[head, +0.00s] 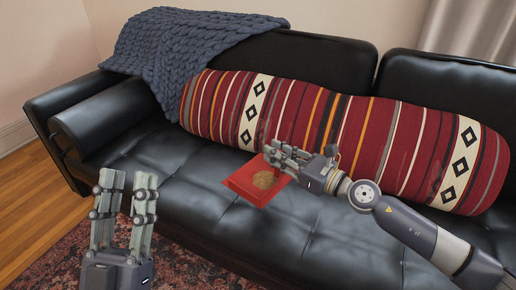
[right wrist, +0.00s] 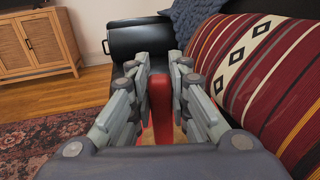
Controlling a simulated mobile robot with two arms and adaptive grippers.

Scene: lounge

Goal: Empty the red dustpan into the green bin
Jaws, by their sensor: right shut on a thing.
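The red dustpan (head: 240,183) is above the black seat cushion in the middle of the head view, with a brown clump (head: 265,179) in it. I cannot tell whether its underside touches the seat. My right gripper (head: 272,153) is shut on the dustpan at its far right side. In the right wrist view, a red strip of the dustpan (right wrist: 157,92) shows between the fingers (right wrist: 161,68); the fingers hide much of it. My left gripper (head: 127,184) is open and empty at the lower left, in front of the sofa. No green bin is in view.
A black leather sofa (head: 170,150) fills the scene, with a long striped cushion (head: 290,108) along its back and a blue knitted blanket (head: 185,40) at the left. A wooden cabinet (right wrist: 42,40) stands beyond the patterned rug (right wrist: 50,115). Wooden floor is clear at left.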

